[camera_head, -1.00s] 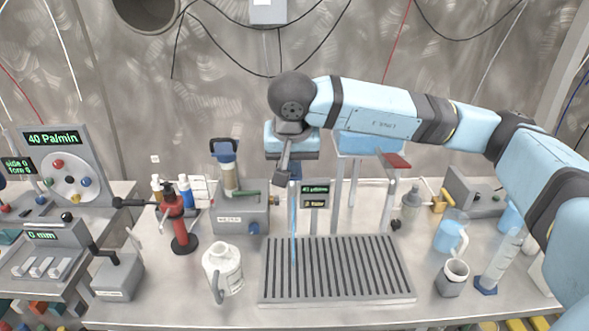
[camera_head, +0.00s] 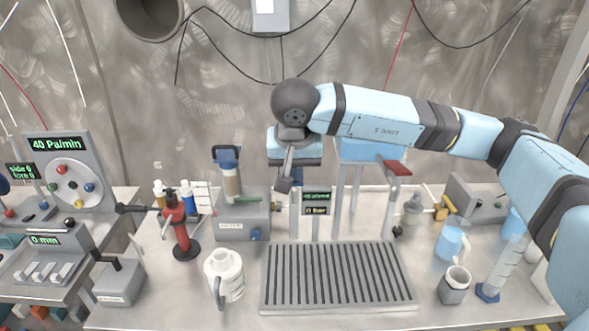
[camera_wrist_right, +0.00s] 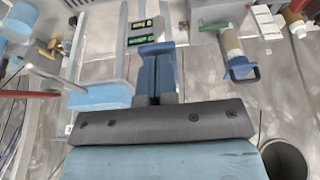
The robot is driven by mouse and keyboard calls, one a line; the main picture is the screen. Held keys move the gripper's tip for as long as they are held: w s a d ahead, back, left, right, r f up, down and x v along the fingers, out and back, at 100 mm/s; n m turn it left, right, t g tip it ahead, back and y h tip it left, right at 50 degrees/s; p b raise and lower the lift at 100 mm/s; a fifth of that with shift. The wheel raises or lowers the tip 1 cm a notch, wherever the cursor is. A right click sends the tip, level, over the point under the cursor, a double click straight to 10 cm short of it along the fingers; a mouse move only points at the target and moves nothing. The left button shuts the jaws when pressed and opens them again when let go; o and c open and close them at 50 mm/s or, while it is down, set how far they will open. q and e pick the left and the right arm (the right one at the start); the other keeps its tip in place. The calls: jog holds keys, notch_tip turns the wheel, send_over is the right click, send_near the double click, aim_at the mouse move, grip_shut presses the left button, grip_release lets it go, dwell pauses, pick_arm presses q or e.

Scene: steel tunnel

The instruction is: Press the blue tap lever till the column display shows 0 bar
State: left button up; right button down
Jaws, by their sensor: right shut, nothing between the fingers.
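My right gripper (camera_head: 284,185) is shut and empty, pointing down above the back left of the slotted tray (camera_head: 264,285). In the right wrist view, the shut fingers (camera_wrist_right: 157,72) reach toward a blue piece at their tips, which may be the blue tap lever; I cannot tell whether they touch it. In the head view my arm and hand hide the lever. Two small displays on a post (camera_head: 317,203) stand just right of the fingertips, with green text above and yellowish text below, too small to read surely. My left gripper is not in view.
A grey box (camera_head: 240,226) with a clear blue-topped cylinder (camera_head: 231,180) stands left of the gripper. A red stand (camera_head: 182,228) and white jug (camera_head: 225,276) are farther left. A red-topped post (camera_head: 397,168) and blue mug (camera_head: 452,243) stand right. The tray top is clear.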

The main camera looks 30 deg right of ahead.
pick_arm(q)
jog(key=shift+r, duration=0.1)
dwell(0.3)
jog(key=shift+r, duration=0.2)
pick_arm(e)
jog(key=shift+r, duration=0.75)
